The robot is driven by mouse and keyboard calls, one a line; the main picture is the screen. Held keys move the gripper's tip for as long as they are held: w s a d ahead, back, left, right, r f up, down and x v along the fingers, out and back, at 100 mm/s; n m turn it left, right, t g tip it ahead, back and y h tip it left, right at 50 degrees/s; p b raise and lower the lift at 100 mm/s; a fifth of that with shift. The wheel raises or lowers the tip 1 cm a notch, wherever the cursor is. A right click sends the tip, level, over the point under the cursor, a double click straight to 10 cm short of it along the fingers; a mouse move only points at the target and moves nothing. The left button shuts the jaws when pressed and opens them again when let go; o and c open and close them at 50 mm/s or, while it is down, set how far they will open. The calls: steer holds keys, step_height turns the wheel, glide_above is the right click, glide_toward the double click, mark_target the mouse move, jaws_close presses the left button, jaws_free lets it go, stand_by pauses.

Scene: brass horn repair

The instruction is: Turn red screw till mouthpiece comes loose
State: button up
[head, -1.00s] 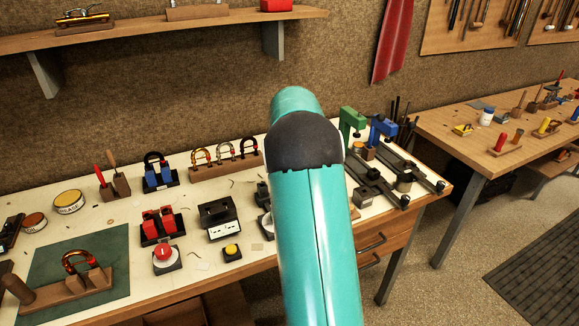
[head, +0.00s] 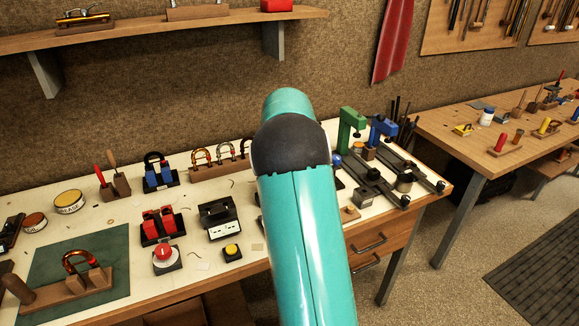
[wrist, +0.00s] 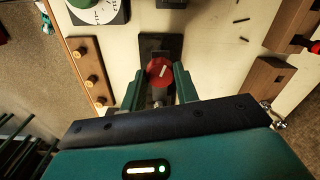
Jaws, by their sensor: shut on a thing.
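The red screw (wrist: 160,71) shows in the wrist view as a round red head with a white bar mark. It stands over a dark block (wrist: 152,45) on the bench. My gripper (wrist: 160,78) has its two green fingers on either side of the red head, shut on it. A small shiny metal part (wrist: 158,98) shows just below the head, between the fingers; I cannot tell whether it is the mouthpiece. In the head view my teal arm hides the gripper and the red screw.
In the wrist view a wooden strip with brass knobs (wrist: 89,75) lies to the left and a wooden block (wrist: 267,82) to the right. In the head view green (head: 351,125) and blue (head: 382,133) clamps stand right of my arm, and a red knob (head: 165,253) sits left.

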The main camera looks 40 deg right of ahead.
steer(key=o, duration=1)
steer(key=shift+c, duration=0.2)
step_height(320, 180, up, 14)
steer(key=shift+f, duration=0.1)
